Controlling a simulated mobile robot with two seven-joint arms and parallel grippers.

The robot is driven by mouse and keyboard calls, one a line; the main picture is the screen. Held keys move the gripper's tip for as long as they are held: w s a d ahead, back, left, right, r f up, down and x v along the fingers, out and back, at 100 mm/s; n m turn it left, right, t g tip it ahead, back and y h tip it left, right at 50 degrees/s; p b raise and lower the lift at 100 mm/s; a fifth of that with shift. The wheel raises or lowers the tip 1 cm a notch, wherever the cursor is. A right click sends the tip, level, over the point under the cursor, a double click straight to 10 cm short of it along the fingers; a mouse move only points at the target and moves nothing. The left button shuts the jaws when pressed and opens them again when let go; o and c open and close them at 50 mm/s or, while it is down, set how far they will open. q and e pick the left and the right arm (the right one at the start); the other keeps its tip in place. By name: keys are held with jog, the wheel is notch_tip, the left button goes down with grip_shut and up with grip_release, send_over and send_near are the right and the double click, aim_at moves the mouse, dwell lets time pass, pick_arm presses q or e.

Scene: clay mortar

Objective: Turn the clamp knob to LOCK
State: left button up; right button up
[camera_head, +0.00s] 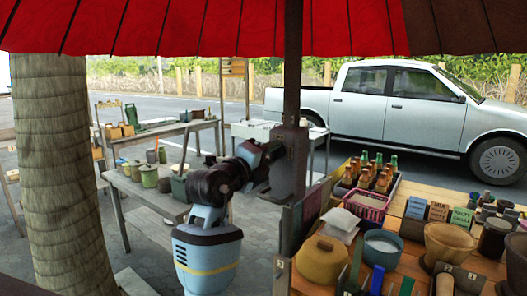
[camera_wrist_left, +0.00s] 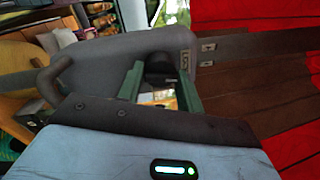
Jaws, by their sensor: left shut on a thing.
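The grey clamp (camera_head: 290,160) is fixed around the dark umbrella pole in the head view. In the left wrist view the clamp body (camera_wrist_left: 110,60) crosses the picture. The dark round clamp knob (camera_wrist_left: 160,70) sits between the green fingers of my left gripper (camera_wrist_left: 160,92), which is shut on it. A small pale label (camera_wrist_left: 186,60) stands beside the knob; its lettering is too small to read surely. In the head view my left gripper (camera_head: 262,165) reaches the clamp's left side and hides the knob, so the knob's setting cannot be told. My right gripper is in neither view.
The umbrella pole (camera_head: 293,60) rises to the red canopy (camera_head: 200,28). A wooden stall table (camera_head: 405,255) at right holds a pink basket (camera_head: 368,203), bottles, bowls and a lidded clay pot (camera_head: 322,260). A tree trunk (camera_head: 60,170) stands at left. A curved grey handle (camera_wrist_left: 55,78) sticks out from the clamp.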

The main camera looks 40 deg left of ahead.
pick_arm(q)
jog(key=shift+r+n+p, duration=0.1)
jog(key=shift+n+p, duration=0.2)
jog(key=shift+n, duration=0.9)
jog(key=o, duration=1)
jog(key=s, duration=0.7)
jog(key=shift+s+d+f, duration=0.35)
jog(key=shift+s+d, duration=0.05)
jog(key=shift+d, duration=0.05)
